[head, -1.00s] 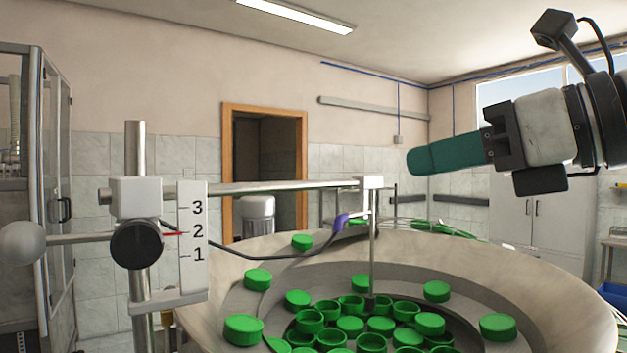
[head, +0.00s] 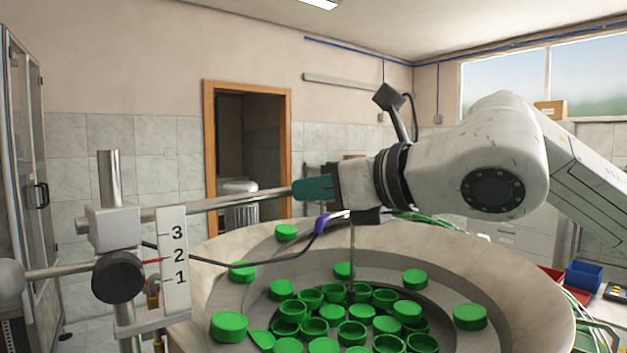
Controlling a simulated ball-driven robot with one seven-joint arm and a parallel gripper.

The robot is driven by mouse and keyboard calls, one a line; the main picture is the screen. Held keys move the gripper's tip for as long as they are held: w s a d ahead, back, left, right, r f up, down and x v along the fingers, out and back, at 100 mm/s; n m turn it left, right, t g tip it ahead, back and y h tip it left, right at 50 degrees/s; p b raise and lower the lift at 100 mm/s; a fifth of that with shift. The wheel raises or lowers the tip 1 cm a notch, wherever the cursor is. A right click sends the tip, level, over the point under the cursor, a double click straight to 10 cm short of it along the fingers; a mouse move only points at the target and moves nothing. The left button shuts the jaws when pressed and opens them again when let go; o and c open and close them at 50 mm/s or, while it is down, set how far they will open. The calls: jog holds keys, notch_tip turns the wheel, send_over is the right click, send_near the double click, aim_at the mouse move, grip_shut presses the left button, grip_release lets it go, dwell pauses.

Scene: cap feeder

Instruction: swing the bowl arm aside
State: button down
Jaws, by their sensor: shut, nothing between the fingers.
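The bowl arm (head: 240,199) is a grey horizontal rod. It runs from a white clamp block (head: 112,229) on an upright post (head: 110,178) out over the feeder bowl (head: 540,285). A thin vertical rod (head: 352,262) hangs from its far end into the bowl. My gripper (head: 297,189), with teal fingers, is shut and empty at the far part of the bowl arm. The fingers and wrist hide the arm's end block. I cannot tell whether the fingers touch the rod or are only in front of it.
Green caps (head: 352,333) lie in the bowl and on its ledge. A black knob (head: 118,277), a scale (head: 174,262) with a red pointer near 2, and a pale ball handle (head: 10,277) are on the post side. A dark cable (head: 225,263) with a purple end hangs below the rod.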

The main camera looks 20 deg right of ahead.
dwell(0.3)
jog(key=w+a+n+g+y+b, duration=0.1)
jog(key=w+a+y+b, duration=0.1)
jog(key=w, duration=0.5)
jog(key=a+b, duration=0.1)
jog(key=a, duration=0.1)
jog(key=shift+w+a+n, duration=0.3)
jog(key=shift+w+a, duration=0.05)
jog(key=shift+w, duration=0.05)
